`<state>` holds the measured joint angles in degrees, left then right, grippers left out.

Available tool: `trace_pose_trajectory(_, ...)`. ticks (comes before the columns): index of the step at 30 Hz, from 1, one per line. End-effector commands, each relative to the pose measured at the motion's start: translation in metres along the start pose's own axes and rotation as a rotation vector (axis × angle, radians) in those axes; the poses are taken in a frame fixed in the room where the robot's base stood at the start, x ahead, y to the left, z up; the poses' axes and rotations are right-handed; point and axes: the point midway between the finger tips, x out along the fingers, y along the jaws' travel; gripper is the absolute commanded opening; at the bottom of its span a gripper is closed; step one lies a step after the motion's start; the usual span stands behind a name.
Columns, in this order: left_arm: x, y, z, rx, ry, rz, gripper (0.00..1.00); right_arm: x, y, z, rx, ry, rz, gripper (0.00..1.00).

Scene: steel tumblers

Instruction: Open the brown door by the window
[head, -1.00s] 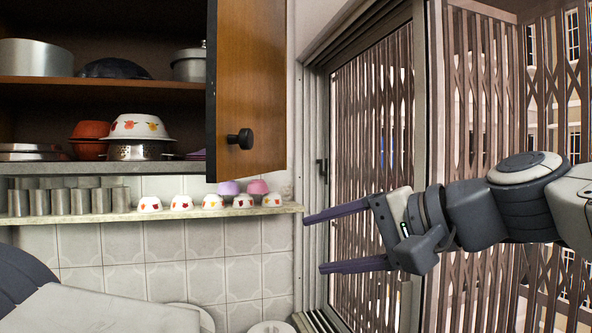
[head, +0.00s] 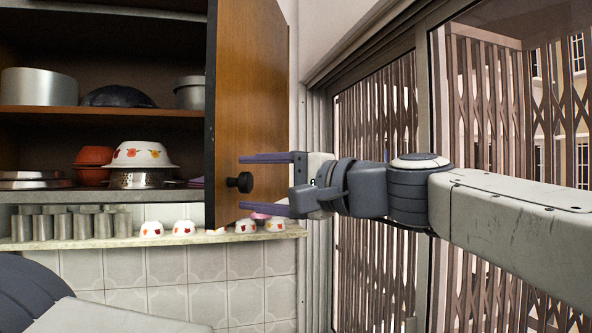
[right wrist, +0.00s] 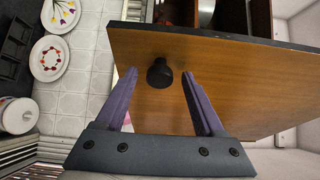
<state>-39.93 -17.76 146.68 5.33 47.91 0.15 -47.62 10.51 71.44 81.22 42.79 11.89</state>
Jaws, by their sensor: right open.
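The brown door (head: 247,95) of the wall cupboard stands swung outward, near the window (head: 375,180). Its round black knob (head: 241,182) is on the lower part of the door face. My right gripper (head: 265,183) is open at the right of the knob, with its purple fingers pointing left toward it. In the right wrist view the knob (right wrist: 159,73) lies just beyond and between the open fingertips (right wrist: 161,75), and nothing is held. My left gripper is out of sight; only part of my left arm shows at the lower left.
The open cupboard shelf (head: 150,113) holds pots and bowls. Below it, a narrow ledge (head: 130,240) carries steel tumblers (head: 62,224) and small flowered cups (head: 184,228). Plates (right wrist: 50,57) show in the right wrist view. Folding grilles fill the window side.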

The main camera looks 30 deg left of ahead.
Motion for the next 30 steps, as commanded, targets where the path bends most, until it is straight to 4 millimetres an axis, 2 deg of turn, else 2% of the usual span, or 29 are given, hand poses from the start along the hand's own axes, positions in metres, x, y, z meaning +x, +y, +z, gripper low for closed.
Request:
trace_pose_trajectory(10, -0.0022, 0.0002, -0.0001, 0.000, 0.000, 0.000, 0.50, 0.0041, 0.0006, -0.0007, 0.000, 0.002, 0.000, 0.71)
trace_pose_trajectory(11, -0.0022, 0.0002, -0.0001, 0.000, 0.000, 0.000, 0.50, 0.0041, 0.0006, -0.0007, 0.000, 0.002, 0.000, 0.63)
trace_pose_trajectory(15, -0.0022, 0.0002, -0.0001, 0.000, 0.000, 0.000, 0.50, 0.0038, 0.0006, -0.0007, 0.000, 0.002, 0.000, 0.10)
trace_pose_trajectory(16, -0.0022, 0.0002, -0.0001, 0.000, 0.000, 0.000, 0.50, 0.0038, 0.0007, -0.0007, 0.000, 0.002, 0.000, 0.00)
trace_pose_trajectory(30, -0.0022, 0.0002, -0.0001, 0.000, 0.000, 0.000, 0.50, 0.0037, 0.0009, -0.0007, 0.000, 0.002, 0.001, 0.00)
